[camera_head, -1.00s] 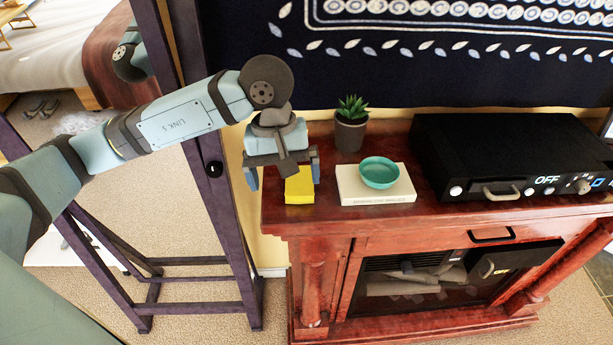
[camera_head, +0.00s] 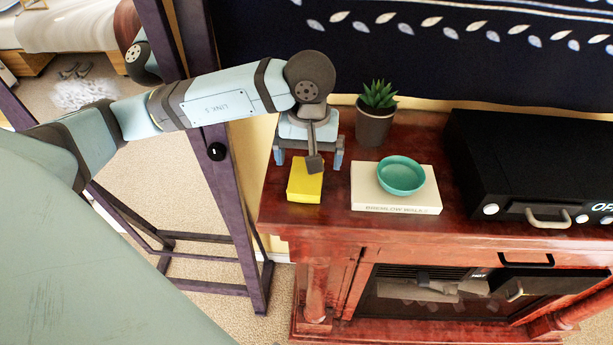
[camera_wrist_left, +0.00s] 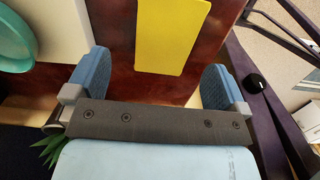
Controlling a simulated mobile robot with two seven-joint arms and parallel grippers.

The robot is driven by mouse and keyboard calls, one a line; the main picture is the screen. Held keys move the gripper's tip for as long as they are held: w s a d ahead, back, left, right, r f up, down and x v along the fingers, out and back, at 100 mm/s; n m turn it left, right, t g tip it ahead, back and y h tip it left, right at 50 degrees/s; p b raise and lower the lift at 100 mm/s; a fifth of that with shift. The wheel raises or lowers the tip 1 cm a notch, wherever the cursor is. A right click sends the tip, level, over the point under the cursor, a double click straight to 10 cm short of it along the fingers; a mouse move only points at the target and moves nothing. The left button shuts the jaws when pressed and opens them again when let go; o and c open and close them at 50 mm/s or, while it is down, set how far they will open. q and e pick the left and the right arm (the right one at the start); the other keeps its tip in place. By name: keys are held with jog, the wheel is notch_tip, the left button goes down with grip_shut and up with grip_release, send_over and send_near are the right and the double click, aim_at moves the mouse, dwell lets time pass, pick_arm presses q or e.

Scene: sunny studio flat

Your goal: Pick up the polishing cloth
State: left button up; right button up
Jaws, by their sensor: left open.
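The polishing cloth looks to be the flat yellow block (camera_head: 305,183) on the left end of the red-brown mantel top (camera_head: 335,222). It also shows in the left wrist view (camera_wrist_left: 170,36), upper middle, lined up with the gap between my fingers. My left gripper (camera_head: 309,160) is open and empty, above the mantel just behind the yellow block. In the left wrist view its two blue fingers (camera_wrist_left: 154,88) stand apart, and the block lies beyond them. The exact height above the mantel is hard to tell. My right gripper is not in view.
A teal bowl (camera_head: 401,175) on a cream book (camera_head: 396,200) stands right of the block. A potted plant (camera_head: 376,120) is behind it. A black box-shaped appliance (camera_head: 545,165) fills the right. A dark purple frame post (camera_head: 228,190) stands close on the left.

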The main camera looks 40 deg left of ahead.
aim_at(306, 175)
pick_arm(q)
jog(key=shift+s+f, duration=0.1)
jog(key=shift+f, duration=0.25)
jog(key=f, duration=0.3)
jog(key=shift+s+f+b, duration=0.35)
jog(key=shift+b, duration=0.05)
jog(key=shift+f, duration=0.45)
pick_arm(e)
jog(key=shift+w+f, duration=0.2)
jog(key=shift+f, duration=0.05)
pick_arm(q)
jog(key=c, duration=1)
jog(key=shift+r, duration=0.15)
